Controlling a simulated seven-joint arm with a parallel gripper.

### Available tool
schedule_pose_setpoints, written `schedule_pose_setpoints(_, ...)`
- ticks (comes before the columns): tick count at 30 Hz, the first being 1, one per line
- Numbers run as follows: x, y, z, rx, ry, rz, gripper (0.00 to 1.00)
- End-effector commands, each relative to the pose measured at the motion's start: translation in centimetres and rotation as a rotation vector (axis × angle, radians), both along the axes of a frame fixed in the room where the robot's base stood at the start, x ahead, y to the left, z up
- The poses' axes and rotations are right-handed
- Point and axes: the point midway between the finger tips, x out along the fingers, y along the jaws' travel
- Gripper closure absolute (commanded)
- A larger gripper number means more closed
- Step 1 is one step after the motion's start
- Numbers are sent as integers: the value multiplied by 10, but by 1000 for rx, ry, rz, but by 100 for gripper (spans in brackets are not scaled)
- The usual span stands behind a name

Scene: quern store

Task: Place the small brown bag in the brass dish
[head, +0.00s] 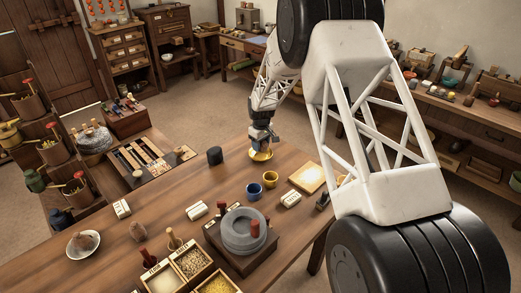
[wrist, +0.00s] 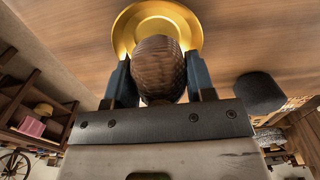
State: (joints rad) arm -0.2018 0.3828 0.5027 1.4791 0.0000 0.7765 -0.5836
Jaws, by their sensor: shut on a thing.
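My gripper (head: 262,142) is over the yellow brass dish (head: 260,156) near the far edge of the table. In the wrist view my gripper (wrist: 158,72) is shut on the small brown bag (wrist: 158,68), a rounded, dark brown thing with a ridged surface. The blue-grey fingers press on its two sides. The brass dish (wrist: 157,13) shows behind the bag, which overlaps part of it. I cannot tell whether the bag touches the dish. In the head view the bag is mostly hidden by the gripper.
A dark cylinder (head: 214,155) stands left of the dish. Blue (head: 254,190) and yellow (head: 270,179) cups stand in front of it. A grey quern (head: 238,233), another brown sack (head: 137,231) and a white bowl (head: 97,241) are nearer. Bare table lies left of centre.

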Motion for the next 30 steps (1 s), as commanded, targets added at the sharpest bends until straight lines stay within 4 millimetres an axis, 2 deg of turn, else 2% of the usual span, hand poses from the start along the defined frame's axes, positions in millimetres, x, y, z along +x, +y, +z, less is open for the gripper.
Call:
schedule_pose_setpoints(9, 1, 0, 0, 0, 0, 0, 77)
schedule_pose_setpoints(14, 8, 2, -1, 0, 0, 0, 77)
schedule_pose_setpoints(21, 8, 2, -29, 1, 1, 0, 77)
schedule_pose_setpoints(30, 8, 2, -35, 1, -1, 0, 77)
